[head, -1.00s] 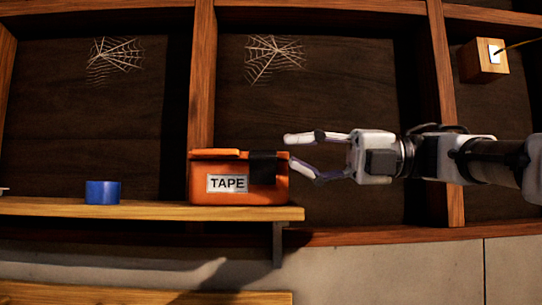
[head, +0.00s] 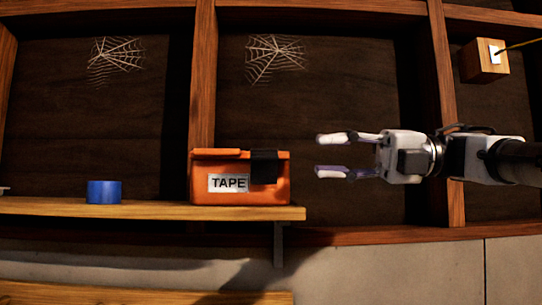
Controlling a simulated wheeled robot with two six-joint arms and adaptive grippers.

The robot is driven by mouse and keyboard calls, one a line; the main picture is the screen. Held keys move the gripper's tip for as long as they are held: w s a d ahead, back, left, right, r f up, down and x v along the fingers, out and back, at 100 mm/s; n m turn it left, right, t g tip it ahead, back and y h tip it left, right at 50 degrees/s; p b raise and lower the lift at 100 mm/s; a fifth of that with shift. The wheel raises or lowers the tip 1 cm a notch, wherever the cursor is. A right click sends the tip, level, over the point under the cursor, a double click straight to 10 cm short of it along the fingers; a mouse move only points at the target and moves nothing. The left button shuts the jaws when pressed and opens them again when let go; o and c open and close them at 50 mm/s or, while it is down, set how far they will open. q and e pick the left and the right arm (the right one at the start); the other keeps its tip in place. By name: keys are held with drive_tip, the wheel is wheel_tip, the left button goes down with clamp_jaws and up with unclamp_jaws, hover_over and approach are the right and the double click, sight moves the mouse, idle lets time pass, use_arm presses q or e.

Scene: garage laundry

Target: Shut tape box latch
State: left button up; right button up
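The orange tape box (head: 202,190) with a white TAPE label stands on the right end of the wooden shelf. A dark latch strap (head: 264,167) lies over the right part of its front and reaches up to the top edge. The lid (head: 215,152) looks level on the box. I cannot tell whether the latch is fastened. My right gripper (head: 333,155) is open and empty, to the right of the box and apart from it, with its two fingers pointing left. My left gripper is not in view.
A blue tape roll (head: 104,192) stands on the shelf (head: 60,206) left of the box. Wooden studs (head: 202,80) and cobwebs are on the wall behind. A wooden block with a white plate (head: 484,60) is at upper right. Space right of the shelf end is free.

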drive_tip(key=d, duration=1.1)
drive_tip(key=shift+d, duration=0.4)
